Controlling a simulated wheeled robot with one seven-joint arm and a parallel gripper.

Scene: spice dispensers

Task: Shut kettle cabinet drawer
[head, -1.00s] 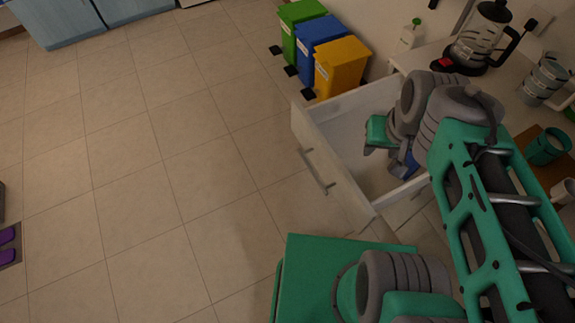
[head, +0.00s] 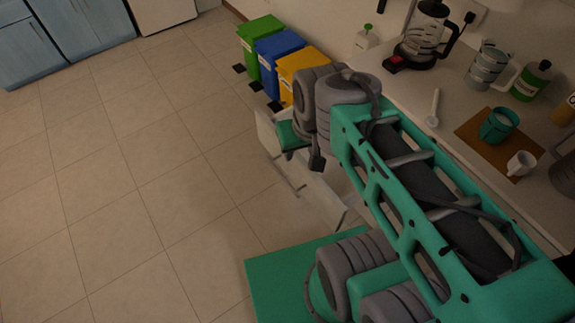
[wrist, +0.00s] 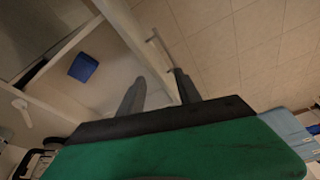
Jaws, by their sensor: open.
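The drawer (head: 325,197) is white and stands pulled out below the counter. Its bar handle (head: 284,178) is on the outer face of its front and also shows in the wrist view (wrist: 153,40). The kettle (head: 427,38), glass with a black lid and handle, stands on the counter above. My gripper (wrist: 159,76) is open and empty over the drawer's front. In the wrist view one finger shows over the inside and the other towards the outer side; I cannot tell whether either touches. In the head view my arm hides the fingertips and much of the drawer.
A blue item (wrist: 83,67) lies inside the drawer. Green (head: 259,45), blue (head: 278,55) and yellow (head: 301,70) bins stand by the wall beyond the drawer. A teal mug (head: 499,125) on a brown board (head: 478,132) is on the counter. The tiled floor on the left is clear.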

